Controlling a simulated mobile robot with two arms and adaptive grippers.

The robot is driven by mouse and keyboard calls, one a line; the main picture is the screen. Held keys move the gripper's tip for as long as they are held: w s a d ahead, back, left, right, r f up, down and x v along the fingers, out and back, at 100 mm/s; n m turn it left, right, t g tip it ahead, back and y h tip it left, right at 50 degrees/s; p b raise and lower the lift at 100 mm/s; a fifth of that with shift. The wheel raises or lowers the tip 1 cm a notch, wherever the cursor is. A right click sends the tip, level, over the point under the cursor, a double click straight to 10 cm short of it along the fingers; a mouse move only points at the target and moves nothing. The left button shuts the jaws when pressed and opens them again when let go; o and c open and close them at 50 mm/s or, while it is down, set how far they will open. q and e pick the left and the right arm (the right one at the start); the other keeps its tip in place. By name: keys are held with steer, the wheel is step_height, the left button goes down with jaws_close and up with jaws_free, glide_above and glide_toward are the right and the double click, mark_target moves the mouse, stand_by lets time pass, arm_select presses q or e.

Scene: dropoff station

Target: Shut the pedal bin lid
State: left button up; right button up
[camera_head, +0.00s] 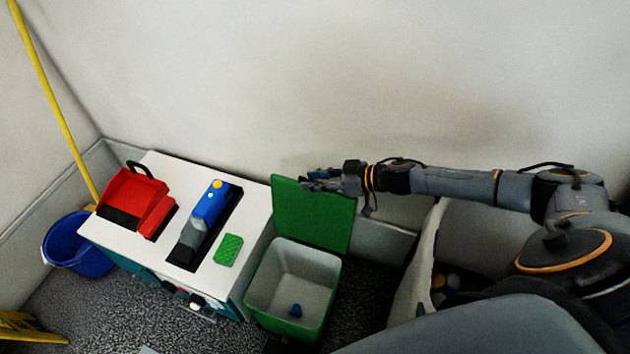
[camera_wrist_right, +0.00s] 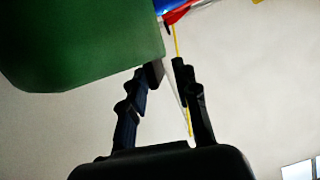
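The pedal bin (camera_head: 255,305) is green with a pale grey inside and stands on the floor right of the white-topped cart. Its green lid (camera_head: 315,220) is open and stands up at the back of the bin. My right gripper (camera_head: 308,182) is at the lid's upper edge and covers part of it. In the right wrist view the lid (camera_wrist_right: 80,40) fills the upper left, beside the fingers. The right gripper's fingertips (camera_wrist_right: 168,70) are apart by a narrow gap with nothing held. Whether a finger touches the lid is unclear. My left gripper is out of view.
A small blue object (camera_head: 295,311) lies in the bin. The cart (camera_head: 130,235) carries a red item (camera_head: 135,200), a blue-and-grey tool (camera_head: 208,210) and a green block (camera_head: 228,250). A blue bucket (camera_head: 75,248) and yellow pole (camera_head: 50,105) are far left. The wall is close behind.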

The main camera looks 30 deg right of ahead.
steer(key=shift+w+a+f, duration=0.15)
steer(key=shift+w+a, duration=0.05)
steer(key=shift+w, duration=0.05)
steer(key=shift+c, duration=0.9)
jaws_close()
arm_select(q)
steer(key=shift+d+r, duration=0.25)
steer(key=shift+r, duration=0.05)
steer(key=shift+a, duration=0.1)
arm_select(e)
steer(key=shift+s+a, duration=0.1)
